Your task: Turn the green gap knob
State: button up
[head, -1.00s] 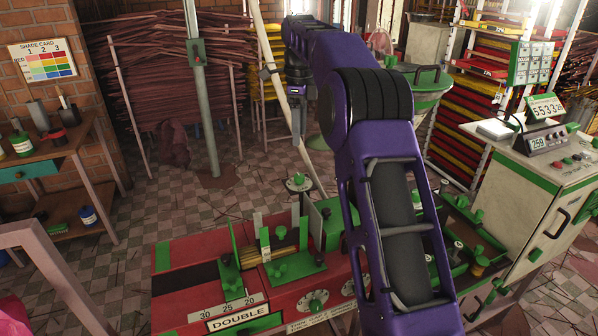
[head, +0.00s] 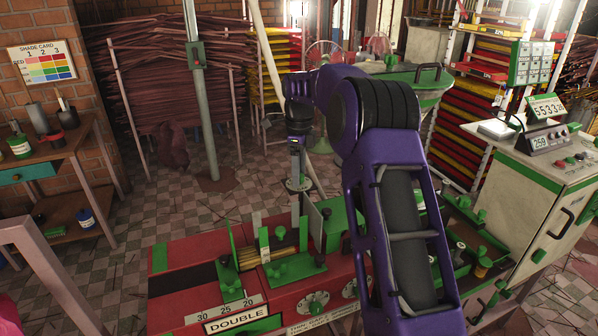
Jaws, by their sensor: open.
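A green knob on a pale round dial (head: 299,185) stands at the back of the red machine (head: 190,252) in the head view. It looks like the gap knob, but I cannot read a label on it. My gripper (head: 297,172) points down in front of this dial and hides most of the knob. The jaws are open and hold nothing. I cannot tell whether the fingers touch the knob or how far above it they are.
Green clamps (head: 283,266) and upright plates crowd the machine top near my gripper. Two pale round dials are on its front, one (head: 313,303) clearly visible. A cream control cabinet (head: 520,215) stands at right, and a grey-green post (head: 203,120) at back left.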

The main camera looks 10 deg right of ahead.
grip_shut()
jog(key=shift+r+n+p, duration=0.1)
jog(key=shift+n+p, duration=0.2)
jog(key=shift+p, duration=0.05)
jog(key=shift+n+p, duration=0.65)
jog(key=shift+n, duration=2.55)
grip_release()
